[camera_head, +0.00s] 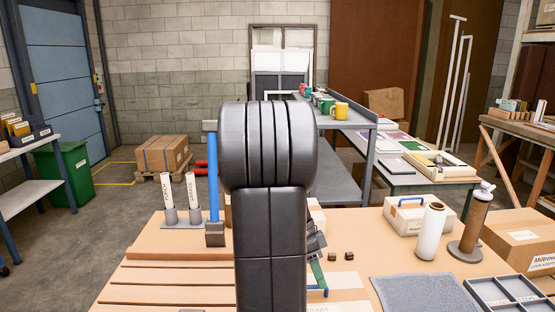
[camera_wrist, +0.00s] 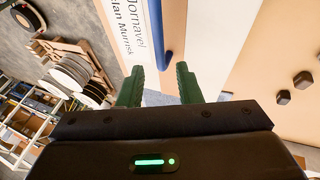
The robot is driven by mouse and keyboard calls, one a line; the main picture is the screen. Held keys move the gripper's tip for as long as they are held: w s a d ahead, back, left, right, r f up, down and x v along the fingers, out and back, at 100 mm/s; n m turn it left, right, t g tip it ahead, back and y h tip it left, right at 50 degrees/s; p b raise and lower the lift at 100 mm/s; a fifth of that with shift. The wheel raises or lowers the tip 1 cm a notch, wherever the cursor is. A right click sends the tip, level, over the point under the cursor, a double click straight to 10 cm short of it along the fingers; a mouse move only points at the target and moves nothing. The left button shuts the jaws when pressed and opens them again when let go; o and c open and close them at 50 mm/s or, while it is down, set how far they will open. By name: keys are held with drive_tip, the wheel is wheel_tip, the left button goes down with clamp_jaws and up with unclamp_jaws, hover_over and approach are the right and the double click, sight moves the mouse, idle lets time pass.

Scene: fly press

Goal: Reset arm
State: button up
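My dark grey arm rises through the middle of the head view and hides much of the bench behind it. My gripper shows partly in the head view (camera_head: 318,275), right of the arm and low over the wooden bench (camera_head: 350,215). In the wrist view my gripper (camera_wrist: 159,88) has two green fingers standing apart, with nothing held between them. Beyond the fingers lie a white printed surface (camera_wrist: 128,30) and a blue bar (camera_wrist: 172,30). Whether the fingers touch anything below cannot be told.
A blue upright bar (camera_head: 213,180) with grey ends stands left of my arm, beside two labelled cylinders (camera_head: 168,195).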

drive_tip(key=shift+s+d+r, duration=0.15)
drive_tip(key=shift+r, duration=0.7)
